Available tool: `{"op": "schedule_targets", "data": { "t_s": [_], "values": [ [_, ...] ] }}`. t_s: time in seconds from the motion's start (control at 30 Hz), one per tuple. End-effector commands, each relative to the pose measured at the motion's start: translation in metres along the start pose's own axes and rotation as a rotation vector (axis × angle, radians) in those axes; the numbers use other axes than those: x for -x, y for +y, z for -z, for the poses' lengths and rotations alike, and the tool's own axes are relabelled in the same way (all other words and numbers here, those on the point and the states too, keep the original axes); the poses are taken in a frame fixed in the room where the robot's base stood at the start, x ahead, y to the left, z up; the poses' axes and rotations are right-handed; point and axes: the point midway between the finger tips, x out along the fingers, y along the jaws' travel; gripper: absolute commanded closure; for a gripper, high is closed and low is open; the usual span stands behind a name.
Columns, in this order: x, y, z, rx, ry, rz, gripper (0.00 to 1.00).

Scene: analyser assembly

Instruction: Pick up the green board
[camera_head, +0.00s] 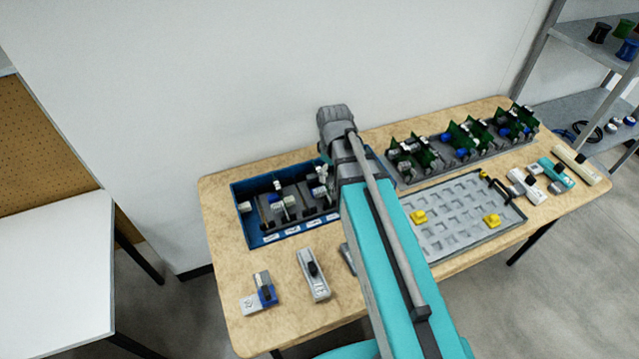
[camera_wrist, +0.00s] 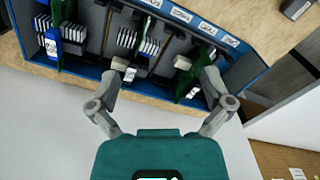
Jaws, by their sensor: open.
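In the wrist view my gripper (camera_wrist: 152,66) is open, its two fingers spread over a blue bin (camera_wrist: 262,68) with dark dividers. A green board (camera_wrist: 192,78) stands on edge in the bin, beside and partly behind the right fingertip. I cannot tell whether they touch. Another green board (camera_wrist: 58,18) stands in the bin at upper left, clear of the fingers. No board is held between the fingers. In the head view the blue bin (camera_head: 243,212) is at the table's left, and my arm hides its right end and most of the gripper.
Several green board assemblies (camera_head: 455,145) stand in a grey rack at the back right of the table (camera_head: 225,275). A grey slotted tray (camera_head: 460,215) holds yellow pieces. Small devices (camera_head: 313,275) lie at the front left. A white wall is close behind the table.

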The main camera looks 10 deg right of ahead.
Motion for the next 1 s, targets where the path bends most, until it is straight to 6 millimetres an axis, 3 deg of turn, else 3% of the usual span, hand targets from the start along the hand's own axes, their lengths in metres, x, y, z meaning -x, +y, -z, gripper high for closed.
{"op": "schedule_targets", "data": {
  "t_s": [0.7,1.0],
  "values": [
    [0.009,0.058,0.085,0.867,0.001,0.000,0.00],
    [0.011,0.069,0.102,1.075,0.001,0.000,0.00]
  ]
}}
